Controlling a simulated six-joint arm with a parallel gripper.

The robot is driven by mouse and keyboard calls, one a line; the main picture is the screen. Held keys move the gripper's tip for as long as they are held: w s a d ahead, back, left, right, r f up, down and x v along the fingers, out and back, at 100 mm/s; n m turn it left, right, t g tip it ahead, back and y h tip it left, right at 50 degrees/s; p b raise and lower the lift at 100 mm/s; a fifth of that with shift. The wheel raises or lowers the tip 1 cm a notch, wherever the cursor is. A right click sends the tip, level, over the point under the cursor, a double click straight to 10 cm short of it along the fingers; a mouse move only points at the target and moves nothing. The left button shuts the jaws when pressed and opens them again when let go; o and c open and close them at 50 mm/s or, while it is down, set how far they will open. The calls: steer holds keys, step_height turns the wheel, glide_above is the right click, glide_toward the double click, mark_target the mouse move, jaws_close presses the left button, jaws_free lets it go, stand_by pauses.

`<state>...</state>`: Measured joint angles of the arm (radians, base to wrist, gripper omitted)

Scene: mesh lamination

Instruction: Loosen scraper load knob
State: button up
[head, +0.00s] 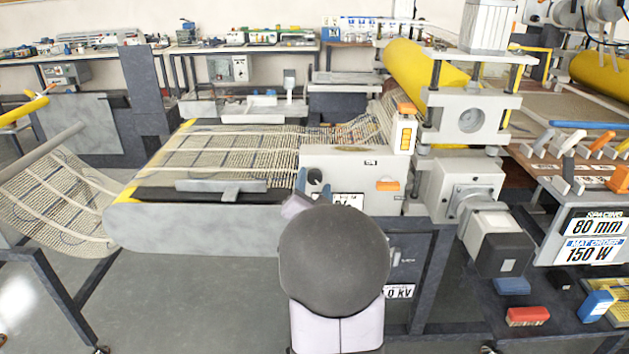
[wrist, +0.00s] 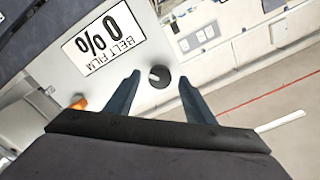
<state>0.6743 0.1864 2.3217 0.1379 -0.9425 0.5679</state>
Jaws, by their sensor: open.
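A small round dark knob with a pale pointer mark (wrist: 159,77) sits on a light machine panel in the wrist view. No label naming it as the scraper load knob is readable. My gripper (wrist: 159,74) is open, with one blue-grey finger on each side of the knob in the picture. I cannot tell whether the fingers touch it or how far in front of it they are.
A "0% BELT FILM" label (wrist: 103,40) is beside the knob, upside down. An orange part (wrist: 79,102) lies near the left finger. In the head view, a mesh-covered belt (head: 220,150) runs left of the housing, and a yellow roller (head: 420,72) stands behind it.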

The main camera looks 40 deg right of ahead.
steer(key=shift+x, duration=0.8)
steer(key=c, duration=1.1)
steer(key=shift+o, duration=0.2)
